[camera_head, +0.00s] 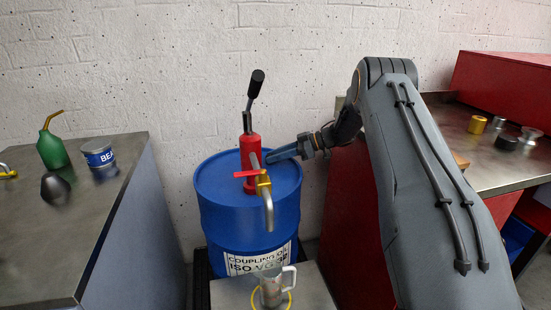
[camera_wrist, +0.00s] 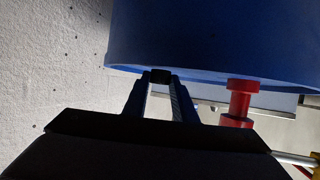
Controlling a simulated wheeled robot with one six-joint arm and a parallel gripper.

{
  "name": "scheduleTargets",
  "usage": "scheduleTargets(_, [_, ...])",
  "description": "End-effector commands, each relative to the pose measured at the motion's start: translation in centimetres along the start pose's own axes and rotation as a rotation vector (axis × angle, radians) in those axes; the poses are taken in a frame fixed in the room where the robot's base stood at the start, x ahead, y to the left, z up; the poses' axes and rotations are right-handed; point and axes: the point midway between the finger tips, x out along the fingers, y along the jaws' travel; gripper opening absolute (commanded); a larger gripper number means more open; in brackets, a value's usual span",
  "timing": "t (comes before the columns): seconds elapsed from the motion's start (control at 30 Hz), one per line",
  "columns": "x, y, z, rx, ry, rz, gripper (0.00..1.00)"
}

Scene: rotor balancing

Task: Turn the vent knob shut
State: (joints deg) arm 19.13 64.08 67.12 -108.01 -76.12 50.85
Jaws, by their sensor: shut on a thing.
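My gripper (camera_head: 283,153) reaches in from the right, low over the top of the blue drum (camera_head: 217,181), just right of the red pump. In the wrist view my gripper (camera_wrist: 161,80) has its two fingers on either side of a small black knob (camera_wrist: 161,75) at the drum's top, and it is shut on it. The knob looks like the vent knob. It is hidden in the head view. The drum (camera_wrist: 215,40) hangs upside down in the wrist view. How far the knob is turned cannot be told.
The red pump (camera_head: 251,155) with a black lever (camera_head: 255,90) stands beside my gripper. A metal jug (camera_head: 272,290) stands below. Benches flank the drum, the left one with a green oil can (camera_head: 52,149).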

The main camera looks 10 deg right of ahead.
Motion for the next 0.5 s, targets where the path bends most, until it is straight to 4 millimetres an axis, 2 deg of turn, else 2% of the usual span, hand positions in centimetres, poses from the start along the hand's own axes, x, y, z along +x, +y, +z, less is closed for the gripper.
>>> scheduleTargets(0.23, [0.03, 0.07, -0.31, -0.003, 0.004, 0.001, 0.02])
scheduleTargets(0.27, [0.03, 0.08, -0.32, -0.003, 0.004, 0.001, 0.26])
scheduleTargets(0.3, [0.03, 0.08, -0.32, -0.003, 0.004, 0.002, 0.33])
scheduleTargets(0.37, [0.02, 0.07, -0.28, -0.003, 0.003, 0.002, 0.43])
scheduleTargets(0.5, [-0.05, 0.07, -0.16, -0.001, 0.002, 0.002, 0.43])
